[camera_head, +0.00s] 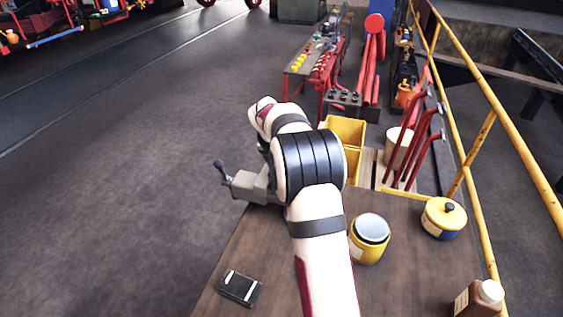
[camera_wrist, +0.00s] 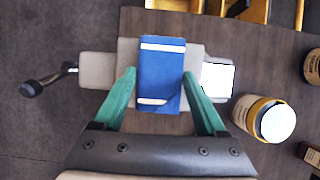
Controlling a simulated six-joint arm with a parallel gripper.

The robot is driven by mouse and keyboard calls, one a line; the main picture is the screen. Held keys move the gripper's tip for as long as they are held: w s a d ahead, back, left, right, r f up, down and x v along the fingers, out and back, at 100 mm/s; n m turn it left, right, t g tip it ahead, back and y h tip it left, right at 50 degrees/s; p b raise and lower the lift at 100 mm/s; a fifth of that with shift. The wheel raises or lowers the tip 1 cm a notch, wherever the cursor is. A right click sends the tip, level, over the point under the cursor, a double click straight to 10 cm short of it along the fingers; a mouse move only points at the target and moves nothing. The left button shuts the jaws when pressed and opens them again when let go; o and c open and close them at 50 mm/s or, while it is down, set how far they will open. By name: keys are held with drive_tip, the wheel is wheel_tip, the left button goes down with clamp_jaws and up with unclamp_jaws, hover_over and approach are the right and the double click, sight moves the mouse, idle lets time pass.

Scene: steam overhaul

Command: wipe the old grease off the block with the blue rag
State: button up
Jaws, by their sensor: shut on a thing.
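The blue rag (camera_wrist: 162,72), a folded pad with white bands near both ends, is between the green fingers of my gripper (camera_wrist: 160,77) in the wrist view. My gripper is shut on it. The rag is over a grey vise (camera_wrist: 98,70), which has a dark-knobbed handle at its left. I cannot tell whether the rag touches what is below. The block is not clearly visible; the rag may cover it. In the head view the vise (camera_head: 252,187) shows at the bench's far left corner, and my arm hides the gripper and rag.
On the wooden bench (camera_head: 325,275) stand a yellow jar (camera_head: 368,245), a yellow-and-blue pot (camera_head: 443,220) with a knob and a brown bottle (camera_head: 478,299). A small dark flat item (camera_head: 240,288) lies at front left. Yellow bins (camera_head: 345,132) are beyond the bench; a yellow railing (camera_head: 480,150) runs along the right.

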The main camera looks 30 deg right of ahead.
drive_tip(key=shift+f, duration=0.35)
drive_tip(key=shift+w+d, duration=0.55)
drive_tip(key=shift+s+a+f, duration=0.1)
drive_tip(key=shift+s+a, duration=1)
drive_tip(key=shift+w+d, duration=1.1)
drive_tip(key=shift+d, duration=0.05)
drive_tip(key=v, duration=0.4)
drive_tip(key=w+d+v, duration=0.1)
drive_tip(key=v, duration=0.2)
drive_tip(key=shift+r, duration=0.45)
